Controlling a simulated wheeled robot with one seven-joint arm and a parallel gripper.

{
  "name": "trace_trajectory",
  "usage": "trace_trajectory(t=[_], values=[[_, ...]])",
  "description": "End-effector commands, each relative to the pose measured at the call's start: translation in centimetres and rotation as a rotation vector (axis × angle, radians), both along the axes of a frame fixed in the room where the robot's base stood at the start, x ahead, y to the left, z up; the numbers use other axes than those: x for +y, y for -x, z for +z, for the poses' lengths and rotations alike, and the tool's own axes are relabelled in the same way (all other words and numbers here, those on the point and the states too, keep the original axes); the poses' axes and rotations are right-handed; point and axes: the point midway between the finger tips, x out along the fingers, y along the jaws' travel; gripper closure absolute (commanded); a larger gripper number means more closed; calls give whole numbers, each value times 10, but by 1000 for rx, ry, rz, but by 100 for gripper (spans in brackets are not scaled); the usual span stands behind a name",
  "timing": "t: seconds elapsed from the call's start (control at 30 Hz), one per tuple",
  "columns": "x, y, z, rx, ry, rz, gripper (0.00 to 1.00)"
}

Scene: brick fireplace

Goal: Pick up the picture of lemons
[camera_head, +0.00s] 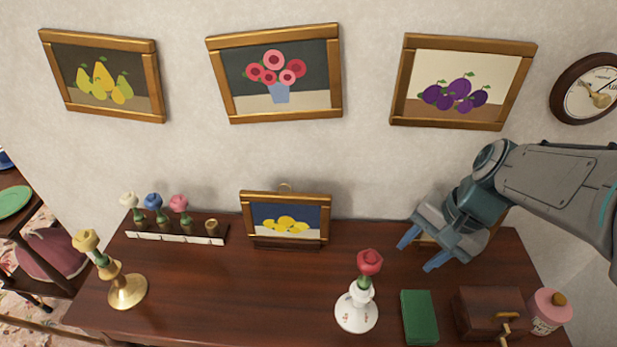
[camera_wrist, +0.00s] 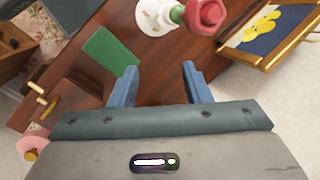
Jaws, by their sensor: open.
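The picture of lemons (camera_head: 286,217) stands upright on the wooden table, leaning near the wall, in a gold-brown frame on a dark stand. It shows yellow lemons on a dark blue ground. In the wrist view the lemon picture (camera_wrist: 270,32) is at the upper right, partly cut off by the edge. My gripper (camera_head: 422,252) is open and empty above the right part of the table, well to the right of the lemon picture. Its blue fingers (camera_wrist: 158,85) are apart with only table between them. Another framed item behind my gripper is mostly hidden.
A white vase with a red rose (camera_head: 358,303) stands between the lemon picture and my gripper, nearer the front. A green book (camera_head: 419,316), brown box (camera_head: 488,312) and pink jar (camera_head: 547,314) are at right. A flower rack (camera_head: 175,233) and brass candlestick (camera_head: 127,290) are at left.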

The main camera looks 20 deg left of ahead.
Motion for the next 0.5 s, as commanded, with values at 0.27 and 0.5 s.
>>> trace_trajectory(t=[0.27,0.5], values=[[72,-61,-20,343,-272,-282,56],[126,-116,-44,656,-481,-522,56]])
